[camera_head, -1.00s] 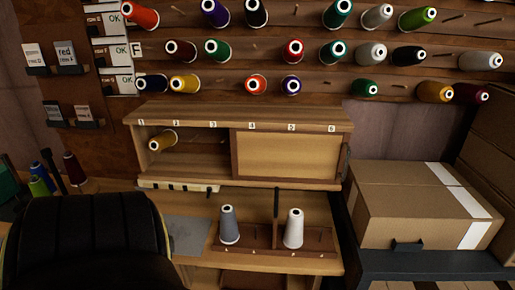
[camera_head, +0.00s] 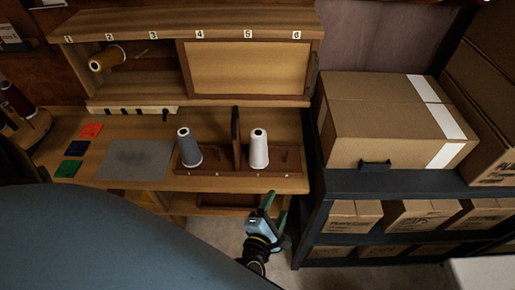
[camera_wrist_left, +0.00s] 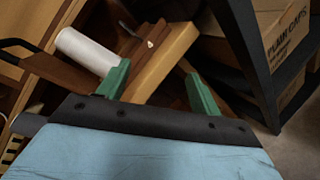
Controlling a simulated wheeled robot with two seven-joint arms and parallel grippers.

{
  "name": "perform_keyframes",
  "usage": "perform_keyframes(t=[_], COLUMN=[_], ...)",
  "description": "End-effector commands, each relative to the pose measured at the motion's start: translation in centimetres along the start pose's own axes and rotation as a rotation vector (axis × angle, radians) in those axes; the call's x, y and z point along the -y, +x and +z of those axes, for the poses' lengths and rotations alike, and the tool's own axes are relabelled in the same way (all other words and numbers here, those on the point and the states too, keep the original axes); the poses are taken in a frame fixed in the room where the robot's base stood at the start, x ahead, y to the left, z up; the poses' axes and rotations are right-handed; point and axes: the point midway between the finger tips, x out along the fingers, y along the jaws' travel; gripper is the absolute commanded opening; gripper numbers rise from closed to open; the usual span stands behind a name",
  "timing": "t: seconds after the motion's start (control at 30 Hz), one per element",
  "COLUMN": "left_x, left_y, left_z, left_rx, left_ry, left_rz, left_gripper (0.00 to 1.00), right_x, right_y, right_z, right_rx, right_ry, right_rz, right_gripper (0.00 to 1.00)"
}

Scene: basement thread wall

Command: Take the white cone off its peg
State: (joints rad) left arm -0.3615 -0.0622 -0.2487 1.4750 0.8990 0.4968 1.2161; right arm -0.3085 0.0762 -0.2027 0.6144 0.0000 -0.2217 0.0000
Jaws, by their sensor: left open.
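The white cone (camera_head: 258,149) stands upright in the right part of a low wooden tray (camera_head: 225,184) on the bench. It also shows in the left wrist view (camera_wrist_left: 88,51), lying slanted in that picture at the upper left. Its peg is hidden inside it. My left gripper (camera_head: 274,208) is in front of and below the bench edge, below the white cone in the head view. Its green fingers (camera_wrist_left: 158,88) are apart with nothing between them. My right gripper is not in view.
A grey cone (camera_head: 189,150) stands left of a dark upright divider (camera_head: 236,137) in the tray. An empty peg is right of the white cone. A cabinet (camera_head: 190,62) stands behind. A dark shelf (camera_head: 400,184) with cardboard boxes (camera_head: 385,120) is at the right.

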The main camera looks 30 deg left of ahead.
Motion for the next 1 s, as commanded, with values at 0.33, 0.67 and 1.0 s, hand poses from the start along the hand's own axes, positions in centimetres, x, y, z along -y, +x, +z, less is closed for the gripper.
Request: perform_keyframes(t=[0.33, 0.67, 1.0], left_x=[-12.9, -15.3, -16.4], left_y=[-0.2, 4.5, 7.5], left_z=[2.3, 1.0, 0.0], left_rx=[-0.058, -0.055, -0.057], left_ry=[-0.966, -1.014, -1.010], left_rz=[0.421, 0.442, 0.439], left_gripper=[0.65, 0.65, 0.65], right_x=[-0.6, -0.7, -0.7], right_y=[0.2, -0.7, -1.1], right_z=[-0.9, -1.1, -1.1], right_rx=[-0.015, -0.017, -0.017], right_ry=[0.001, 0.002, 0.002], right_rz=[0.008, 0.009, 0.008], right_gripper=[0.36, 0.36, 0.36])
